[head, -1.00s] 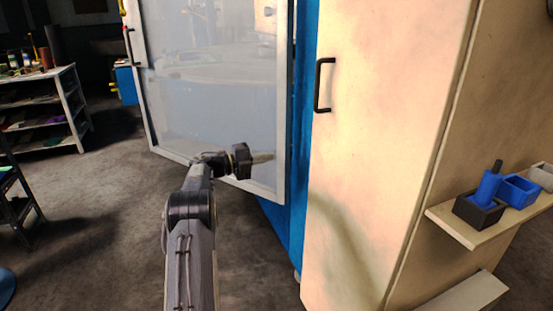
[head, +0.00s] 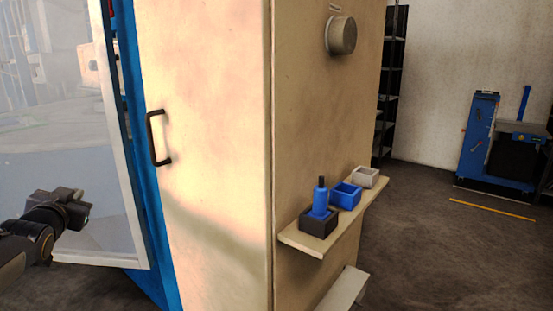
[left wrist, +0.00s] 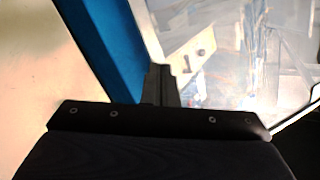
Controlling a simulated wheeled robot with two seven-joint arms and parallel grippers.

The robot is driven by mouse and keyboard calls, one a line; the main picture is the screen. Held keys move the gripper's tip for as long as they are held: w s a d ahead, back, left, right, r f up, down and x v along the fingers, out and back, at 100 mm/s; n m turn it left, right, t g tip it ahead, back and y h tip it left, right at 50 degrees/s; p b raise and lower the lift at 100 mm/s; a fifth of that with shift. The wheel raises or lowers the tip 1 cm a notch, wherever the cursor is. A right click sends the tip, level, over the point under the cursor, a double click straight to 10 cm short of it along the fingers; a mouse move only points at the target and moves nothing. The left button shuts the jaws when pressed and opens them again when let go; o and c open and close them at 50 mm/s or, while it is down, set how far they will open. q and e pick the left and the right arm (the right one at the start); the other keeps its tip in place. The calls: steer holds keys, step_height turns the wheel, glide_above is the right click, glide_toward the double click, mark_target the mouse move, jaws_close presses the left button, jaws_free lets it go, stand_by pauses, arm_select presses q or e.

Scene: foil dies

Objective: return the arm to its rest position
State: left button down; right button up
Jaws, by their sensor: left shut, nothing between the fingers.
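My left gripper (head: 78,208) is at the left edge of the head view, in front of the glass door panel of the machine cabinet. Its dark fingers also show in the left wrist view (left wrist: 161,84), closed together with nothing between them. Only the end of my left arm shows. The framed glass door (head: 118,150) stands open at an angle beside the blue door post (head: 150,235); it also shows in the left wrist view (left wrist: 225,50). I cannot tell the exact gap between gripper and glass. My right gripper is not in view.
The cream cabinet (head: 215,130) with a black handle (head: 154,138) fills the middle. Its side shelf (head: 302,241) carries a dark box with a blue bottle (head: 320,200), a blue box (head: 346,195) and a grey box (head: 366,177).

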arm_select(q)
steer(key=s+d+f+n+g+h, duration=0.1)
steer(key=s+d+f+g+h, duration=0.2)
steer(key=s+d+f, duration=0.6)
steer(key=s+d+f+g+h, duration=0.4)
steer(key=s+d+f, duration=0.1)
steer(key=s+d, duration=0.65)
steer(key=s+d+f+n+g+h, duration=0.1)
steer(key=s+d+f+g+h, duration=0.2)
steer(key=s+d+f, duration=0.6)
step_height(320, 180, up, 21)
steer(key=d+p, duration=0.1)
steer(key=p, duration=1.7)
steer(key=shift+d+f, duration=0.15)
steer(key=shift+d, duration=0.15)
